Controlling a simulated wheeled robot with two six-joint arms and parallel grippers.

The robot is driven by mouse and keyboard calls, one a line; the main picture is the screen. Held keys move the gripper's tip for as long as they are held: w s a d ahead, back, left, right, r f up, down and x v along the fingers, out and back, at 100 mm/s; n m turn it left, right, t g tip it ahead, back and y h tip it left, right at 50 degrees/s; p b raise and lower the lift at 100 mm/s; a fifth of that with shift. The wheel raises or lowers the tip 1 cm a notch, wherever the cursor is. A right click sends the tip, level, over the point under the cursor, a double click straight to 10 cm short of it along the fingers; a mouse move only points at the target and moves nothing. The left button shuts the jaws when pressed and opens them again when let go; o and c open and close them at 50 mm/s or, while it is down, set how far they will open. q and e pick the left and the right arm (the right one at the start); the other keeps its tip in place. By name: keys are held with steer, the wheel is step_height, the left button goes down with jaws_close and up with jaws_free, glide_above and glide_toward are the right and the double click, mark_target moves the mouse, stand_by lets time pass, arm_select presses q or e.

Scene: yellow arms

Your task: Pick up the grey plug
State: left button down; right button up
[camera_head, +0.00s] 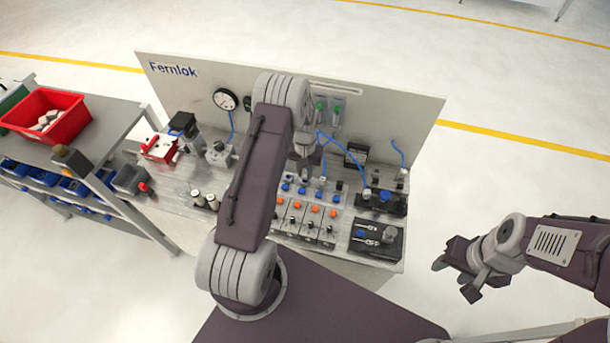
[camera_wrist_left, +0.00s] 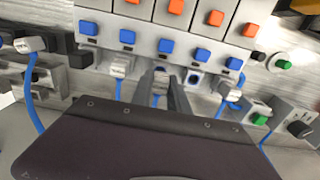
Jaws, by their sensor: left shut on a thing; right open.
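In the left wrist view a small grey plug (camera_wrist_left: 160,76) with a blue hose sits at the row of ports below the blue buttons (camera_wrist_left: 166,46). My left gripper (camera_wrist_left: 165,84) is shut on this plug, and its dark fingers partly hide it. My right gripper (camera_head: 456,279) is open and empty, off the bench at the right.
Similar pale plugs on hoses (camera_wrist_left: 120,67) (camera_wrist_left: 222,90) flank the held one. An open port (camera_wrist_left: 194,78) lies just right of it. The bench has a gauge (camera_head: 225,99), orange buttons (camera_head: 315,208) and an on/off box (camera_head: 376,239). A red bin (camera_head: 75,112) stands left.

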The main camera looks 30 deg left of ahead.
arm_select(q)
steer(key=r, duration=0.1)
steer(key=d+r+b, duration=0.1)
steer(key=shift+w+r, duration=0.15)
steer(key=shift+r, duration=0.2)
steer(key=w+d+r+b, duration=0.2)
steer(key=d+r, duration=0.4)
steer(key=d, duration=0.4)
steer(key=shift+w+d+r+b, duration=0.2)
steer(key=shift+r+b, duration=0.15)
steer(key=shift+b, duration=0.2)
steer(key=shift+w, duration=0.15)
